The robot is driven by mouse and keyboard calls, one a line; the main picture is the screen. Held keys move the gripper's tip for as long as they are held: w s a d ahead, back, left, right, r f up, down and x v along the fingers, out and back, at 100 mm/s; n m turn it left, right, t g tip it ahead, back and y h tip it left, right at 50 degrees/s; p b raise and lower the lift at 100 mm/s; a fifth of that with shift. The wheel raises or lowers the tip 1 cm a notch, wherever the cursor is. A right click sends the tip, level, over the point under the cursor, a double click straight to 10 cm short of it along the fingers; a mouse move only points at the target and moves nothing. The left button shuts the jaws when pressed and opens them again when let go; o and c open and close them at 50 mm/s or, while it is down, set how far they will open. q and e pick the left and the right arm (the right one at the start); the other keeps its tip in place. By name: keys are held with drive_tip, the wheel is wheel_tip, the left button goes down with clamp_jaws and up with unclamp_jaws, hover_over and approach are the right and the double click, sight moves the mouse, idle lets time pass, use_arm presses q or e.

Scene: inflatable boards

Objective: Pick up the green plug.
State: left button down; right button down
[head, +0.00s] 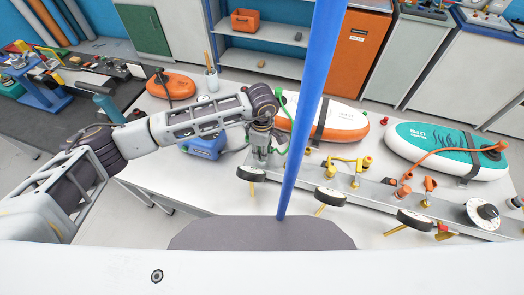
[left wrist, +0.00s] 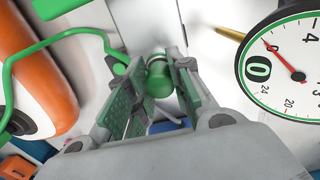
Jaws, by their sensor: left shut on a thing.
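The green plug (left wrist: 161,84) shows in the left wrist view between the two pads of my left gripper (left wrist: 152,92). The pads are closed on its sides. In the head view my left gripper (head: 261,157) points down at the left part of the grey rail, and the plug cannot be made out there. I cannot tell whether the plug is clear of the surface below. My right gripper is not in view.
A green-rimmed gauge (left wrist: 290,62) stands close by the left gripper. A green hose (left wrist: 60,38) and an orange-and-white board (head: 335,122) are beside it. A teal board (head: 430,146), yellow valve (head: 345,163) and orange fittings (head: 405,188) lie to the right. A blue pole (head: 308,90) crosses the head view.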

use_arm(q)
wheel_tip(320, 180, up, 9)
drive_tip(key=shift+f+b, duration=0.2)
drive_tip(key=shift+b, duration=0.85)
drive_tip(key=shift+r, duration=0.65)
